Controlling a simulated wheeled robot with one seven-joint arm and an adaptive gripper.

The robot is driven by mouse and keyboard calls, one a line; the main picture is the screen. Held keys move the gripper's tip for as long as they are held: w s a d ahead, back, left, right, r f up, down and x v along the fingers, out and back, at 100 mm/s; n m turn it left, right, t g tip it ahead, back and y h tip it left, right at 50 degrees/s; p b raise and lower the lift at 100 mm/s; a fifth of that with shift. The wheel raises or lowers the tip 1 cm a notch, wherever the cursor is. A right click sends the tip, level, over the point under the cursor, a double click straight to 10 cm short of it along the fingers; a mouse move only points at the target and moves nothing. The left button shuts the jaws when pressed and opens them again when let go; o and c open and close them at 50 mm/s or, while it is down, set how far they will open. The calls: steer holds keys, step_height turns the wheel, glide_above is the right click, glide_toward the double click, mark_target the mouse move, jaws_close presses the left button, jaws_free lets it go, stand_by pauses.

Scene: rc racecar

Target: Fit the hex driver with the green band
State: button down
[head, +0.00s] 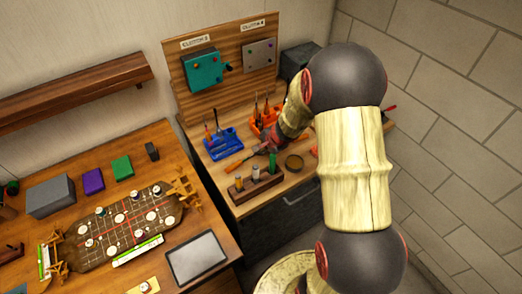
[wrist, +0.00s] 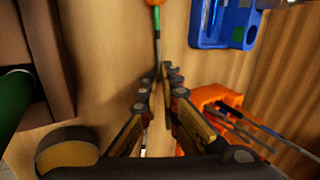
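A driver with an orange handle (wrist: 155,3) and a green band (wrist: 156,14) shows at the top of the wrist view, with its thin grey shaft running down to my fingertips. Its orange handle also shows in the head view (head: 233,166), pointing left from my gripper, low over the bench. My gripper (wrist: 165,72) has its fingers drawn close together around the shaft and looks shut on it. The exact contact is small and partly hidden by the fingers. In the head view my gripper (head: 269,147) is over the bench, behind the wooden block (head: 259,190).
A blue holder (head: 222,144) and an orange holder (head: 265,121) with tools stand behind. The block holds several upright pieces, one green (head: 272,164). A round dark container (head: 294,162) is to the right. The pegboard carries a teal box (head: 202,72) and a grey box (head: 260,54).

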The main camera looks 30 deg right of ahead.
steer(key=shift+f, duration=0.2)
steer(key=c, duration=2)
jaws_free()
steer(key=shift+r, duration=0.1)
steer(key=shift+c, duration=0.2)
